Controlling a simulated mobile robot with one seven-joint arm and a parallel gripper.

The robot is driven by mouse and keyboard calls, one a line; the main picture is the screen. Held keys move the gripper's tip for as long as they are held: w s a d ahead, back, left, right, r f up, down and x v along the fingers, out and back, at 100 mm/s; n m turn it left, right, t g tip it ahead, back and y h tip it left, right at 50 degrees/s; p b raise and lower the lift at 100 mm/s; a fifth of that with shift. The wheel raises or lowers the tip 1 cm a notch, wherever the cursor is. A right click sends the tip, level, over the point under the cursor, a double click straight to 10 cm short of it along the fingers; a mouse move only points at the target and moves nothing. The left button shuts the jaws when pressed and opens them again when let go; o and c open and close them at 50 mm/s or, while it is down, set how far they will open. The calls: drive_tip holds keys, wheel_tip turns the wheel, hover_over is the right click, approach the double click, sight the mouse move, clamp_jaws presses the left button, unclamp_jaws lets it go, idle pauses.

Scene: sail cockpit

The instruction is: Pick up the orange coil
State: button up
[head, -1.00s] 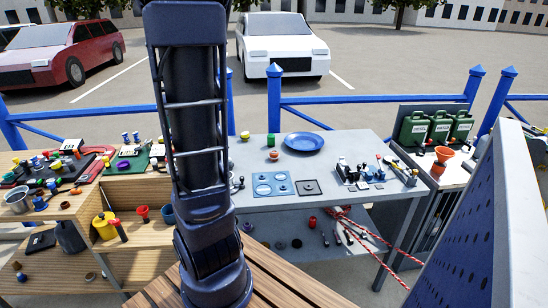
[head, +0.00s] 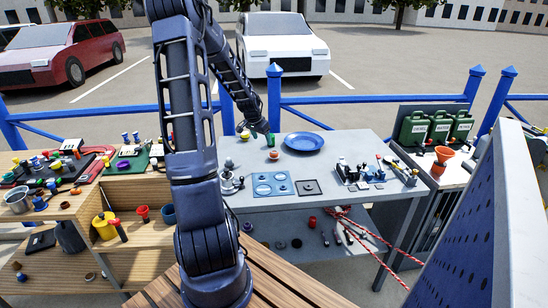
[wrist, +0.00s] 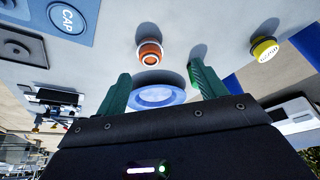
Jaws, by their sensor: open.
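The orange coil (head: 273,155) sits on the grey table in front of the blue plate. In the wrist view the coil (wrist: 150,52) is a short orange ring shape with a pale band, standing clear of the fingers. My gripper (wrist: 160,70) is open and empty, its two green fingers spread on either side of the coil's line. In the head view my gripper (head: 267,132) hangs just above and behind the coil. The gap to the coil is hard to judge.
The blue plate (head: 304,141) lies to the right of the coil. A yellow-topped item (wrist: 264,48) is off to one side, and a green item (wrist: 192,75) is partly hidden by a finger. Blue square panels (head: 272,184) lie nearer me on the table.

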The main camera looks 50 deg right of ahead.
sight(273, 152)
drive_tip(key=shift+m, duration=0.3)
drive_tip(key=d+f, duration=0.1)
drive_tip(key=f, duration=0.1)
drive_tip(key=s+d+f, duration=0.1)
drive_tip(key=d+f, duration=0.2)
drive_tip(key=f, duration=0.1)
drive_tip(key=shift+s+d+f, duration=0.15)
drive_tip(key=shift+s+f, duration=0.15)
drive_tip(key=shift+s, duration=0.05)
drive_tip(key=x, duration=0.4)
drive_tip(key=shift+s+d, duration=0.1)
drive_tip(key=shift+s, duration=0.3)
drive_tip(key=shift+d+f, duration=0.2)
drive_tip(key=shift+f, duration=0.25)
drive_tip(key=c, duration=1)
drive_tip(key=shift+r, duration=0.1)
